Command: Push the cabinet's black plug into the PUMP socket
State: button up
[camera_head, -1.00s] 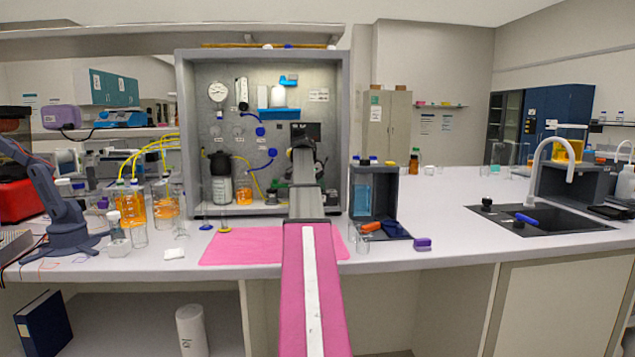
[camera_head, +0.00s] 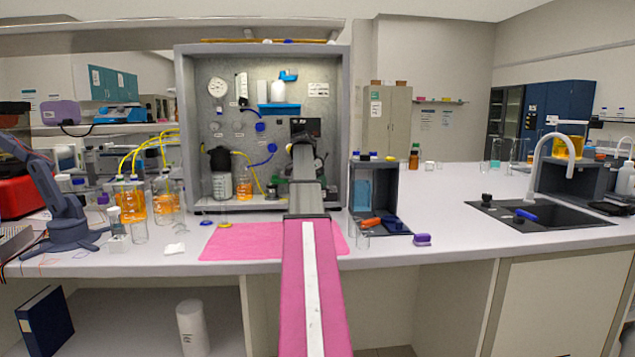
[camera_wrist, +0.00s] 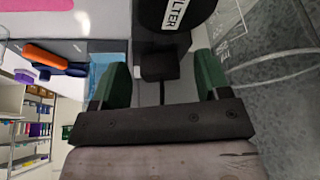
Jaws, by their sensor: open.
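The grey open-fronted cabinet (camera_head: 342,120) stands on the bench, with my arm reaching into its right half. In the wrist view, my gripper (camera_wrist: 160,82) is open, its two green fingers apart. A black block (camera_wrist: 158,66), which looks like the plug, shows between the fingers with a thin dark line, perhaps its cable, below it. Gaps show on both sides of it. A round black part marked FILTER (camera_wrist: 176,12) is just beyond it. I cannot make out a PUMP label or socket.
Inside the cabinet's left half stand a black-topped bottle (camera_head: 220,172) and an orange bottle (camera_head: 243,178). A dark rack (camera_head: 402,180) with an orange-handled tool (camera_head: 371,222) stands right of the cabinet. The pink mat (camera_head: 240,243) in front is mostly clear.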

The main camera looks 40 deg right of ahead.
jog(key=v, duration=1)
jog(key=shift+a+r, duration=0.2)
jog(key=shift+r, duration=0.15)
